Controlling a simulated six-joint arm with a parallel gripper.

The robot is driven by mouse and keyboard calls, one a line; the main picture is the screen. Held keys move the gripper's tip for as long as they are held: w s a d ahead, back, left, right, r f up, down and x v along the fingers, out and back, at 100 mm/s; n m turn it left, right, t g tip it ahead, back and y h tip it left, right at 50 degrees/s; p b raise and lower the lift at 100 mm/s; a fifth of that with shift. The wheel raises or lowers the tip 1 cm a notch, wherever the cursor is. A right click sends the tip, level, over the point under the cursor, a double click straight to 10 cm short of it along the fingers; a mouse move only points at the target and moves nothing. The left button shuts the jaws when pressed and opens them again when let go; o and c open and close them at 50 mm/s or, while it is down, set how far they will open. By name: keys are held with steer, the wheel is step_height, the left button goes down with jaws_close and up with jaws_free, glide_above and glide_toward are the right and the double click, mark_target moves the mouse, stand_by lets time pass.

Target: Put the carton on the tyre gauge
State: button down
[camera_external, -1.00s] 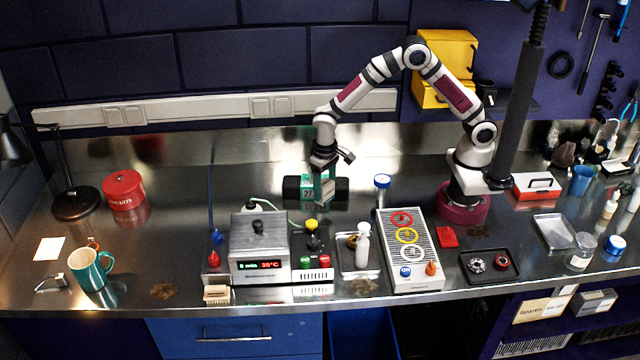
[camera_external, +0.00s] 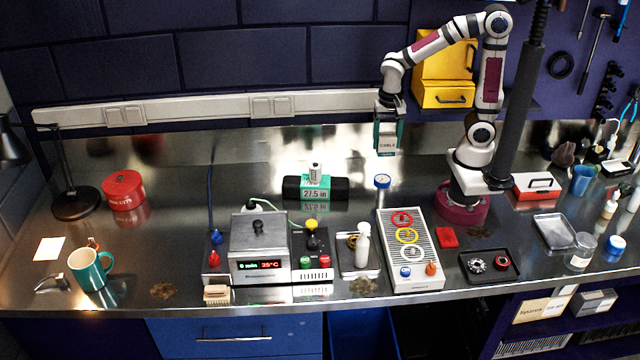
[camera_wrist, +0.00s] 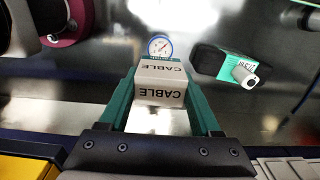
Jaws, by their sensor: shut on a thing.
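My gripper (camera_external: 388,138) is shut on the carton (camera_external: 387,145), a small white box marked CABLE. It holds the carton in the air above the bench. In the wrist view the carton (camera_wrist: 161,84) sits between the green fingers. The tyre gauge (camera_external: 382,181), a round white dial with a blue rim, lies on the bench below the carton in the outside view. In the wrist view the gauge (camera_wrist: 159,47) shows just past the carton's far edge, partly covered by it. The carton and gauge are apart.
A black roll with a green label (camera_external: 318,189) and a small white cylinder on it stands left of the gauge. A panel with coloured rings (camera_external: 410,250) and a tray with a white bottle (camera_external: 358,262) are in front. Bare steel surrounds the gauge.

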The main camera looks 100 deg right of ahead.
step_height(320, 180, down, 9)
steer(key=shift+r, duration=0.15)
steer(key=shift+c, duration=0.5)
jaws_free()
step_height(320, 180, up, 12)
steer(key=shift+f, duration=0.25)
steer(key=s+a+n+y, duration=0.1)
steer(key=s+a+n, duration=0.9)
steer(key=s+n, duration=0.1)
steer(key=shift+s+n+y, duration=0.3)
steer(key=shift+n+y, duration=0.1)
steer(key=shift+n, duration=0.4)
